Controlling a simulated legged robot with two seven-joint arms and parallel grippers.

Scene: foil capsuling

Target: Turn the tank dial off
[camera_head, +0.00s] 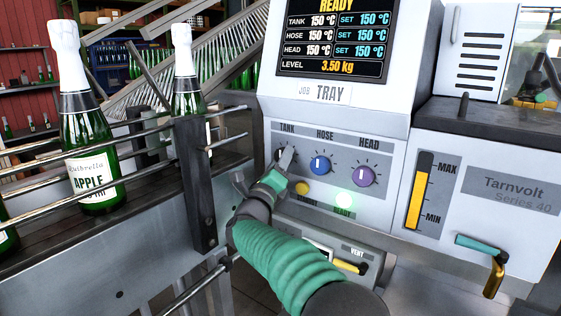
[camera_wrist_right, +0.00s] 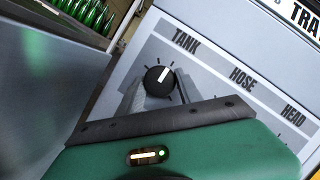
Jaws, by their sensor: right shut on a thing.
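The tank dial (camera_wrist_right: 158,79) is a round black knob with a white pointer mark, under the TANK label in the right wrist view. Its pointer is aimed up and slightly right there. My right gripper (camera_wrist_right: 160,90) has one finger on each side of the dial and is shut on it. In the head view, my right gripper (camera_head: 286,160) reaches the left end of the dial panel and hides most of the tank dial. My left gripper is not in view.
The blue hose dial (camera_head: 320,165) and purple head dial (camera_head: 363,176) sit close to the right. The screen (camera_head: 334,38) reads TANK 150 °C.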

